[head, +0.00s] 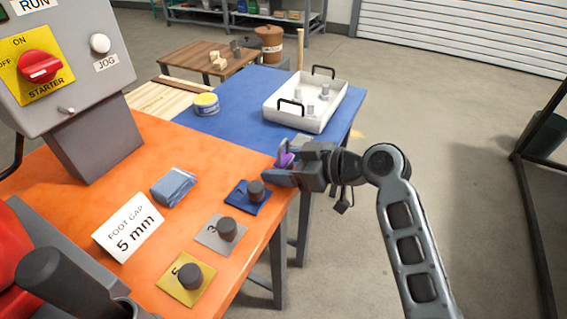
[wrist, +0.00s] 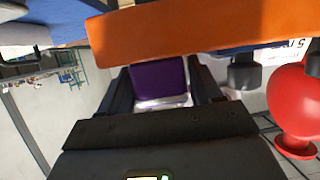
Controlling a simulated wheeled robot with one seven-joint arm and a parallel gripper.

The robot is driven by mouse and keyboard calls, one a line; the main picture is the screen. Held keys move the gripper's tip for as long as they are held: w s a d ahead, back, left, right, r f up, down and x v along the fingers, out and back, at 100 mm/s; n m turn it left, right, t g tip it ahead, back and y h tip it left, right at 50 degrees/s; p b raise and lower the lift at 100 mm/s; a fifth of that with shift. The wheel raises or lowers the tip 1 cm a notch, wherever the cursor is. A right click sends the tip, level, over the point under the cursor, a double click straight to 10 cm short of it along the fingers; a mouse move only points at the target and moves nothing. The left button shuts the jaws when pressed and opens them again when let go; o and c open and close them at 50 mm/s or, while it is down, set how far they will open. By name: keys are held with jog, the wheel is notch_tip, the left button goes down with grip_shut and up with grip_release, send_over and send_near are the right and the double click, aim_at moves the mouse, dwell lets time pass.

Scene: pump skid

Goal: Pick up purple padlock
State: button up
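The purple padlock (head: 285,160) shows as a small purple patch between the fingers of my gripper (head: 284,168) in the head view, at the right corner of the orange table. In the wrist view the purple padlock (wrist: 158,77) fills the gap between the two dark fingers of my gripper (wrist: 163,90), with a pale part at its near end. The fingers appear to meet its sides, so my gripper looks shut on it. The fingers hide part of the padlock in the head view. Whether it touches the table cannot be told.
The orange table (head: 150,150) holds blue, grey and yellow plates with dark knobs, a blue cloth (head: 173,187) and a "FOOT GAP 5 mm" sign (head: 128,233). A white tray (head: 285,116) stands on the blue table (head: 240,120) behind. Floor on the right is open.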

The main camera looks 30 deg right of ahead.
aim_at(287, 157)
jog(key=c, duration=0.8)
jog(key=shift+r, duration=0.5)
jog(key=shift+c, duration=0.2)
jog(key=r, duration=0.3)
jog(key=shift+s+d+r, duration=0.15)
jog(key=shift+d+r, duration=0.2)
jog(key=shift+d, duration=0.05)
jog(key=s+d+r, duration=0.5)
jog(key=d+r, duration=0.1)
jog(key=d, duration=0.3)
jog(key=shift+s+d+r, duration=0.15)
jog(key=shift+s, duration=0.2)
